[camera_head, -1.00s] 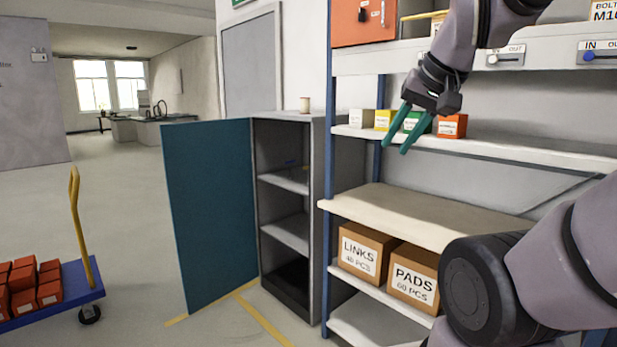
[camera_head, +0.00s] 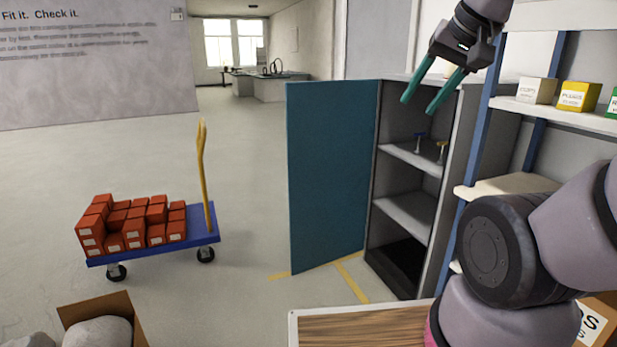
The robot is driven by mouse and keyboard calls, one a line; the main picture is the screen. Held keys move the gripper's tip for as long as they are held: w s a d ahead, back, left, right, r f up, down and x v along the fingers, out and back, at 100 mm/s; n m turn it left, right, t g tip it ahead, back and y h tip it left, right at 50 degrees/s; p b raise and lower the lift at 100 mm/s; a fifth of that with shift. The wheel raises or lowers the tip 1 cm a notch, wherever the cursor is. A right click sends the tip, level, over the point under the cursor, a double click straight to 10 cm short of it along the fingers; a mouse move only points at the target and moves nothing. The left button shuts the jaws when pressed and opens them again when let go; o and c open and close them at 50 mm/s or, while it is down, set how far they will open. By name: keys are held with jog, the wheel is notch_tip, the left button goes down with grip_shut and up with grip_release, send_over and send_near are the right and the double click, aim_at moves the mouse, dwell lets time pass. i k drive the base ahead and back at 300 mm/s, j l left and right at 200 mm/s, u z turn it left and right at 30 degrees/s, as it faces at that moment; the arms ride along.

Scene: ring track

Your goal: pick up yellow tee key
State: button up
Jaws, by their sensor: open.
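The yellow tee key (camera_head: 441,151) stands on the upper shelf of the open grey cabinet, near the right side. It is small in the picture. A similar blue tee key (camera_head: 419,142) stands to its left on the same shelf. My gripper (camera_head: 424,102) has two green fingers spread apart, with nothing between them. In the picture it hangs in front of the cabinet top, above and left of the yellow key. I cannot tell its distance from the cabinet.
The cabinet's teal door (camera_head: 328,175) stands open at the left. A blue cart (camera_head: 150,250) carries red boxes. A shelf rack with small boxes (camera_head: 577,96) is close on the right. A wooden-topped surface (camera_head: 360,326) is at the bottom. The floor between cart and door is free.

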aim_at(440, 163)
jog(key=i+j+u, duration=0.2)
jog(key=i, duration=0.5)
jog(key=i+u, duration=0.15)
jog(key=i, duration=0.5)
jog(key=i+j+z, duration=0.1)
jog(key=i+z, duration=0.4)
jog(key=i+j+z, duration=0.2)
jog(key=z, duration=0.25)
jog(key=i+j+z, duration=0.65)
jog(key=j+z, duration=0.3)
jog(key=i+j+z, duration=0.15)
jog(key=j+z, duration=0.35)
